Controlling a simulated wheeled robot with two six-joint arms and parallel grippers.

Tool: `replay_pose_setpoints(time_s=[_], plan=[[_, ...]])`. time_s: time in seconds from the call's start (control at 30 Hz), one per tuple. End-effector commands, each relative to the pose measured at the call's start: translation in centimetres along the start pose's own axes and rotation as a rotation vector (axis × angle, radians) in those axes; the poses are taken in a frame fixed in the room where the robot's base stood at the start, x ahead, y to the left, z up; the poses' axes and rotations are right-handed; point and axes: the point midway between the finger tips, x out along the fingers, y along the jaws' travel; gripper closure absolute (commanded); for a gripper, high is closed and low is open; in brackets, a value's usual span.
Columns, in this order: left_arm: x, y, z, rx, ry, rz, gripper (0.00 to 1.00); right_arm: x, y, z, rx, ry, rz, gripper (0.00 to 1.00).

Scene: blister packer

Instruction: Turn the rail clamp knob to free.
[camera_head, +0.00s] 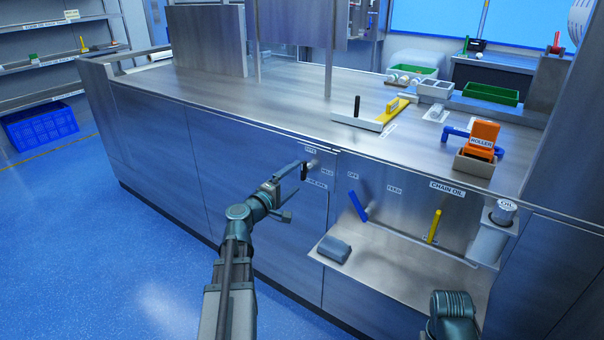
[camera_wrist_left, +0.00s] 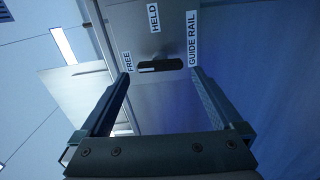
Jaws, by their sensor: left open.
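The rail clamp knob (camera_wrist_left: 160,65) is a dark elongated bar on the metal cabinet front. In the left wrist view it lies nearly level, with a small pale mark at its left end, the side where the FREE label (camera_wrist_left: 127,62) is. The HELD label (camera_wrist_left: 154,18) is above it and the GUIDE RAIL label (camera_wrist_left: 192,38) is to the right. My left gripper (camera_wrist_left: 160,73) is open, its fingertips apart on either side of the knob with gaps showing. In the head view my left gripper (camera_head: 293,182) is at the cabinet front, partly covering the knob's area. My right gripper is out of view.
Right of the knob are a blue lever (camera_head: 357,206) and a yellow lever (camera_head: 434,226). Below them a metal shelf (camera_head: 400,262) juts out with a grey block (camera_head: 334,249). An oil can (camera_head: 503,212) stands further right. The blue floor (camera_head: 110,240) at left is clear.

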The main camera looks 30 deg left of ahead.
Motion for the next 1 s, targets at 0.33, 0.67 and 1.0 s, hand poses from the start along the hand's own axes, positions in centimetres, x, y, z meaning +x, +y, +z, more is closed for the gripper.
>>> replay_pose_setpoints(time_s=[0.33,0.67,1.0], plan=[[-2.8,0.0,0.1,0.0,0.0,0.0,0.0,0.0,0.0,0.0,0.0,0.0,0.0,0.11],[-3.5,0.0,0.0,0.0,-0.001,0.0,0.0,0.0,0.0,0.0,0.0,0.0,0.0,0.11],[-2.2,0.0,-0.1,0.0,-0.003,0.0,0.0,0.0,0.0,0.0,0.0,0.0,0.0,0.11]])
